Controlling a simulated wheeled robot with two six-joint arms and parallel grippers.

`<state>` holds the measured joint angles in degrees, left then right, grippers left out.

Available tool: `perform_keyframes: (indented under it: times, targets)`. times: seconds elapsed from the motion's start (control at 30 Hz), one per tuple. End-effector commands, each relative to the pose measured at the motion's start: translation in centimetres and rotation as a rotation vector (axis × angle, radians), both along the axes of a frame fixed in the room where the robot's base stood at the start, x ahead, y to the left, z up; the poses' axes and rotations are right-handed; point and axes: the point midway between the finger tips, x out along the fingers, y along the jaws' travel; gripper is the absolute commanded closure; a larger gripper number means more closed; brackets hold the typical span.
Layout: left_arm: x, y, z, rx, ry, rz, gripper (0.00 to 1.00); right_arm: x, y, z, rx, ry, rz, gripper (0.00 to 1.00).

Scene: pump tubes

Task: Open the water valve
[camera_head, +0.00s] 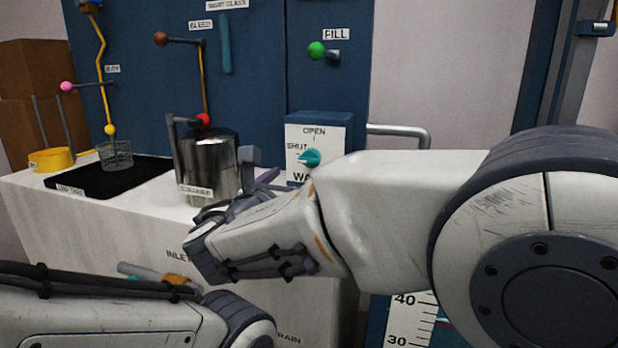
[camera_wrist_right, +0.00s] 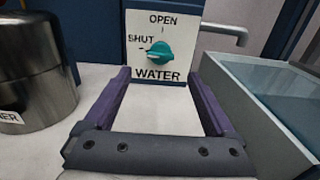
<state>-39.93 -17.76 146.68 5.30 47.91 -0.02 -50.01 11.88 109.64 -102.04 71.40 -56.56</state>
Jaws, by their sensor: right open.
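The water valve is a teal knob (camera_head: 310,157) on a pale panel (camera_head: 330,135) marked OPEN at the top, SHUT at the left and WATER below. The knob's narrow end points left, toward SHUT. In the right wrist view the knob (camera_wrist_right: 160,51) shows ahead, between and beyond the purple fingers of my right gripper (camera_wrist_right: 160,75). These fingers are spread wide, empty and apart from the knob. In the head view my right gripper (camera_head: 259,168) is partly hidden by its own wrist, left of and below the panel. My left arm shows at the bottom left, but its gripper does not.
A steel canister (camera_head: 208,168) stands on the white bench (camera_head: 100,225) left of the panel. A black tray (camera_head: 95,180) is farther left. A bent metal pipe (camera_head: 405,130) leaves the panel's right side. A blue-topped tank (camera_wrist_right: 275,90) stands close to the right in the wrist view.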

Motion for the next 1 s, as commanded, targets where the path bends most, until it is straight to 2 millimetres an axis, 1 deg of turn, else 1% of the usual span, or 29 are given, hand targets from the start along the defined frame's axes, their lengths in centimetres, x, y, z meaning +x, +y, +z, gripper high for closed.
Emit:
perform_keyframes:
  times: [0.17, 0.4, 0.5, 0.6, 0.7, 0.97, 1.0]
  targets:
    - [0.0, 0.0, 0.2, 0.000, 0.000, 0.000, 0.50, 2.6, -1.0, 0.1, -0.001, 0.000, -0.006, 0.10]
    - [0.0, 0.0, 0.7, 0.000, 0.000, 0.000, 0.50, 6.8, -2.4, 0.1, 0.001, 0.001, -0.005, 0.10]
    - [0.0, 0.0, 1.0, 0.000, 0.000, 0.000, 0.50, 8.1, -2.8, 0.1, 0.000, 0.001, -0.003, 0.10]
    - [0.0, 0.0, 1.1, 0.000, 0.000, 0.000, 0.50, 9.0, -3.0, 0.1, 0.002, 0.002, -0.002, 0.10]
    - [0.0, 0.0, 1.1, 0.000, 0.000, 0.000, 0.50, 9.4, -3.2, 0.0, 0.002, 0.002, -0.001, 0.10]
    - [0.0, 0.0, 1.1, 0.000, 0.000, 0.000, 0.50, 9.5, -3.2, 0.0, 0.001, 0.001, 0.000, 0.10]
    - [0.0, 0.0, 1.1, 0.000, 0.000, 0.000, 0.50, 9.5, -3.2, 0.0, 0.003, 0.001, 0.000, 0.21]
